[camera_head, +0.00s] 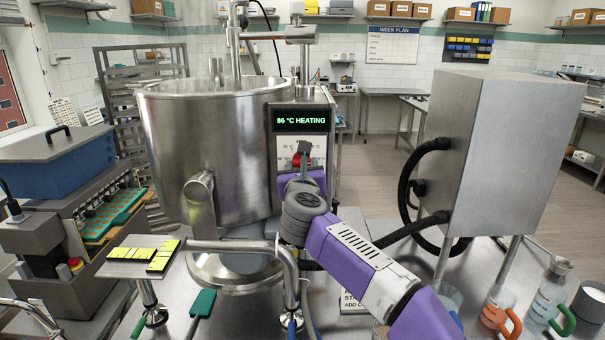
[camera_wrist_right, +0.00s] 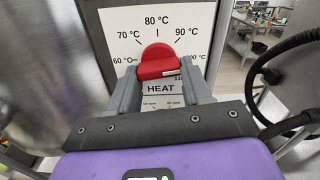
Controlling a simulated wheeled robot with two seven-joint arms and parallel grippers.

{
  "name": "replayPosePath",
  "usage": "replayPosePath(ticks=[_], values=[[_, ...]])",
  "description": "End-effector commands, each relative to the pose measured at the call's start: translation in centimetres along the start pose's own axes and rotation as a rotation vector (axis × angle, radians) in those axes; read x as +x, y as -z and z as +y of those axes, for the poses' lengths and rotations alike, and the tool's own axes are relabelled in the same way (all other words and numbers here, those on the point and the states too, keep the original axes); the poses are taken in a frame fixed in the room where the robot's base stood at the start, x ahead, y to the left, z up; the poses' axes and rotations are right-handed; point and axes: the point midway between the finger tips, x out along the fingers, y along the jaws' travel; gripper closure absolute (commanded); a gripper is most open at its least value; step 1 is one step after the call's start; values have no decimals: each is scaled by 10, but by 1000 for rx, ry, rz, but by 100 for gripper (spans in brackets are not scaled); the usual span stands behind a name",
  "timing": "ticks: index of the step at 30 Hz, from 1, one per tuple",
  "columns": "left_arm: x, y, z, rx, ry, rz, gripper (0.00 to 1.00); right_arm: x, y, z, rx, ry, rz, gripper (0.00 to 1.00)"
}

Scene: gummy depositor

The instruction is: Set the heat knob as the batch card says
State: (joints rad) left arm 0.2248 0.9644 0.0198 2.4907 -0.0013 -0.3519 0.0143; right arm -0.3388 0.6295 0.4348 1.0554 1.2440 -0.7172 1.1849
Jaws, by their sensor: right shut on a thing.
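The red heat knob (camera_wrist_right: 157,52) is on a white dial plate (camera_wrist_right: 118,22) marked from 60 °C at the left, with 80 °C at the top and 90 °C to the right. The word HEAT is below it. My right gripper (camera_wrist_right: 160,78) is shut on the knob, one finger on each side. I cannot tell exactly which mark the knob points to. In the head view the knob (camera_head: 296,160) is partly hidden by my gripper. The display (camera_head: 302,120) above reads 86 °C HEATING. My left gripper is not in view.
A steel kettle (camera_head: 205,150) stands left of the dial. A steel box (camera_head: 510,140) with black hoses is at the right. A printed card (camera_head: 352,300), mostly hidden by my right arm, lies below. Jugs (camera_head: 497,308) stand at lower right.

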Motion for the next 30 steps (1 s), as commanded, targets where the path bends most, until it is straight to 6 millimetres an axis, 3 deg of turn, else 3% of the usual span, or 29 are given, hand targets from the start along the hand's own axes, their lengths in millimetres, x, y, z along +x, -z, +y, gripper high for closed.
replayPosePath(ticks=[10,25,26,30], values=[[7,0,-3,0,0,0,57,0,0,1,122,1,0,82],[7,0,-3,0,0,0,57,0,-1,0,138,1,-1,82],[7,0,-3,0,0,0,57,0,-1,0,138,1,-1,48],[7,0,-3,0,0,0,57,0,-1,0,137,1,-1,27]])
